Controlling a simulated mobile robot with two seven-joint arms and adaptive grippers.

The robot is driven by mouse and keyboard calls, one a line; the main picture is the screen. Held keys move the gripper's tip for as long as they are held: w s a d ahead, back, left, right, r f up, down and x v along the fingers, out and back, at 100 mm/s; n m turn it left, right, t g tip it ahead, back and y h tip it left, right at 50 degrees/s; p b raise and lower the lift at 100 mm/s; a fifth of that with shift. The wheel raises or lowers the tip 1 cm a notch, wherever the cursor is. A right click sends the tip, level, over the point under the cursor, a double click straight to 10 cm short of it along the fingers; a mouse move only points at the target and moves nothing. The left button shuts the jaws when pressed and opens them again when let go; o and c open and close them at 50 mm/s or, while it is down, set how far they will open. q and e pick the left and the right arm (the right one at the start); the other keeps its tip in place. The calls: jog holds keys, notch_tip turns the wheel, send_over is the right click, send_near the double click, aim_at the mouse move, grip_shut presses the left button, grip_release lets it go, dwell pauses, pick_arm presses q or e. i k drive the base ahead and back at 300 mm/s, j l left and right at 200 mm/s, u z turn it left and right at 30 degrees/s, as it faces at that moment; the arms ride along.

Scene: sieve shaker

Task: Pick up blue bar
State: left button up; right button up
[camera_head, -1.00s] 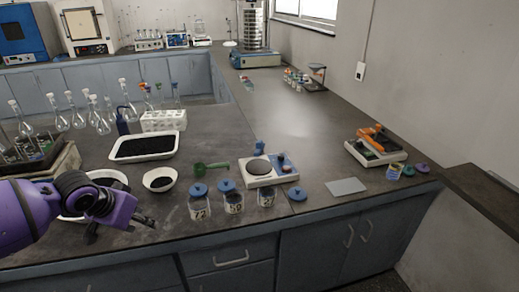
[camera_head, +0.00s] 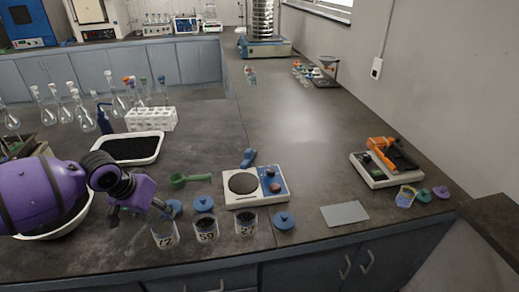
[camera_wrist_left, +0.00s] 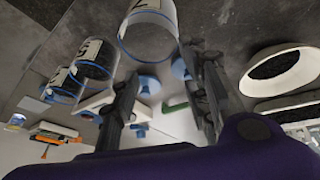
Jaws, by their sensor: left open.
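A small blue piece (camera_head: 248,158), which looks like the blue bar, lies on the dark bench just behind the white balance (camera_head: 243,186) in the head view. My left gripper (camera_head: 142,214) is at the lower left, above the bench, to the left of the blue piece and well apart from it. Its fingers are spread with nothing between them. The left wrist view shows both dark fingers (camera_wrist_left: 160,75) apart over the bench, with jars and blue lids beyond. I cannot tell the blue piece surely there. My right gripper is not seen.
Numbered glass jars (camera_head: 205,228) stand near the front edge, with a blue lid (camera_head: 285,220) beside them. A green scoop (camera_head: 190,180) lies behind the jars. A black-filled white tray (camera_head: 128,149) is at left.

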aim_at(250, 154)
jog(key=i+l, duration=1)
jog(key=i, duration=0.1)
